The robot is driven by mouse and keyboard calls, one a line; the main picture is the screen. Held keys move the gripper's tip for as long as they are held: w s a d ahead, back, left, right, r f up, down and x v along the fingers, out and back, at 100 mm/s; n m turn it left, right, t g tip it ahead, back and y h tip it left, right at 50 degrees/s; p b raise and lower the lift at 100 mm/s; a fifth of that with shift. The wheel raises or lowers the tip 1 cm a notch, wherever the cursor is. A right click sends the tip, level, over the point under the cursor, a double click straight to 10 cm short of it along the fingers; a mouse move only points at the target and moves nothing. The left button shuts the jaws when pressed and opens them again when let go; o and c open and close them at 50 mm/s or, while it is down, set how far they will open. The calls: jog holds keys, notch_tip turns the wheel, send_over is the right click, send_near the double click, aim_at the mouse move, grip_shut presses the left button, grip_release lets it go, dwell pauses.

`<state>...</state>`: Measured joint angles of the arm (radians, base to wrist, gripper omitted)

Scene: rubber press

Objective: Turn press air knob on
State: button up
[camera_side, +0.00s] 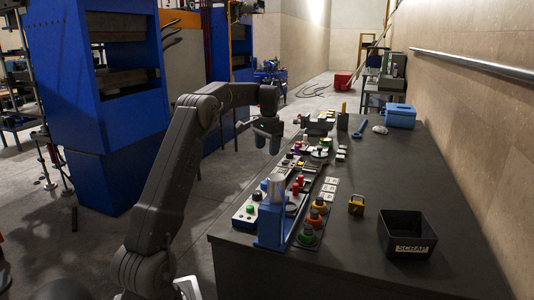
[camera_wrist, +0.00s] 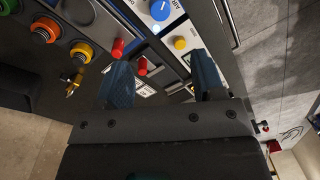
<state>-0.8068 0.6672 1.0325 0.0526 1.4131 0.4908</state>
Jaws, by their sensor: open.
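A round blue knob (camera_wrist: 160,9) with a white pointer line sits on a white plate at the top of the wrist view. Lettering that looks like "AIR" is printed beside it, partly cut off by the frame edge. In the side view I cannot pick this knob out for sure among the small controls. My gripper (camera_side: 268,142) hangs above the left edge of the bench, pointing down, apart from the controls. In the wrist view my gripper (camera_wrist: 161,62) is open, with two blue fingers spread and nothing between them. The knob lies beyond the fingertips, untouched.
Red knobs (camera_wrist: 118,48), a yellow button (camera_wrist: 180,43) and an orange knob (camera_wrist: 45,31) crowd around. The bench (camera_side: 395,165) carries a blue stand (camera_side: 272,225), a padlock (camera_side: 356,205), a black scrap bin (camera_side: 406,233) and a blue box (camera_side: 400,116). The bench's middle right is clear.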

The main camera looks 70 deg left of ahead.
aim_at(265, 182)
jog(key=f+n, duration=0.1)
jog(key=f, duration=0.3)
jog(key=f+n, duration=0.1)
jog(key=f, duration=0.4)
jog(key=f+n, duration=0.1)
jog(key=f, duration=0.4)
jog(key=shift+s+a, duration=0.2)
jog(key=shift+a, duration=0.15)
jog(key=shift+c, duration=0.3)
jog(key=c, duration=0.9)
jog(key=shift+o, duration=0.2)
jog(key=shift+n, duration=0.7)
